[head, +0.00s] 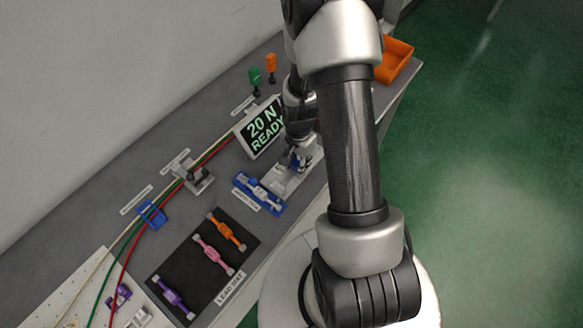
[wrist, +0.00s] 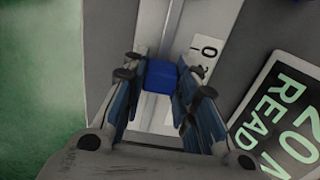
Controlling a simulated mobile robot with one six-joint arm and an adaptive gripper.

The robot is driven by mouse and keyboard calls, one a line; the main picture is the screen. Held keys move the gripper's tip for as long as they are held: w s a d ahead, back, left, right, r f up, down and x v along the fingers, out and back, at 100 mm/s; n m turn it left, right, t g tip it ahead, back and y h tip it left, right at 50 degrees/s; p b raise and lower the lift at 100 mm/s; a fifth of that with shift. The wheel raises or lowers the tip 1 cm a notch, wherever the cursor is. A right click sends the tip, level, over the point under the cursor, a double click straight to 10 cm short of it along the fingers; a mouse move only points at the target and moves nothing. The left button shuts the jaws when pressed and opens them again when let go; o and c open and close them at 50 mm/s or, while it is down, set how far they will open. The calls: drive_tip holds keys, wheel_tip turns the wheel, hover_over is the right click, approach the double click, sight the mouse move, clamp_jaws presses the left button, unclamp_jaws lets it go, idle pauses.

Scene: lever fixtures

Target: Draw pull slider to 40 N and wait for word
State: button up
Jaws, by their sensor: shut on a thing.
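The display (head: 264,128) reads "20 N READY" in the head view, and part of it shows in the wrist view (wrist: 285,115). My gripper (wrist: 160,80) is shut on a blue block, the pull slider (wrist: 160,76), which sits between the fingertips over a pale rail (wrist: 172,30). In the head view my gripper (head: 299,160) is at the fixture's grey base (head: 284,184), just right of the display, and my arm hides much of it. A label with a "0" (wrist: 206,48) lies beside the rail.
A blue fixture (head: 259,194) lies in front of the slider base. A black mat (head: 205,248) holds orange, pink and purple parts. Cables run through a blue clip (head: 151,213) and a grey clamp (head: 192,177). Green and orange upright parts (head: 270,64) and an orange bin (head: 395,60) stand farther back.

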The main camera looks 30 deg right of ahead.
drive_tip(key=o, duration=0.9)
wheel_tip(320, 180, up, 12)
idle(0.4)
drive_tip(key=shift+r, duration=0.1)
idle(0.3)
wheel_tip(320, 180, up, 6)
drive_tip(key=n+t, duration=0.1)
drive_tip(key=n, duration=0.1)
hover_over(297, 163)
drive_tip(key=a, duration=0.3)
drive_tip(key=s+a+r+n+t, duration=0.1)
drive_tip(key=s+a+r+n, duration=0.4)
drive_tip(key=r, duration=0.4)
drive_tip(key=s+a+r+n+t, duration=0.2)
drive_tip(key=s+a+r+n, duration=0.3)
drive_tip(key=s, duration=0.5)
drive_tip(key=shift+a+r+n+t, duration=0.15)
drive_tip(key=shift+r+n+t, duration=0.15)
drive_tip(key=shift+r+n, duration=0.6)
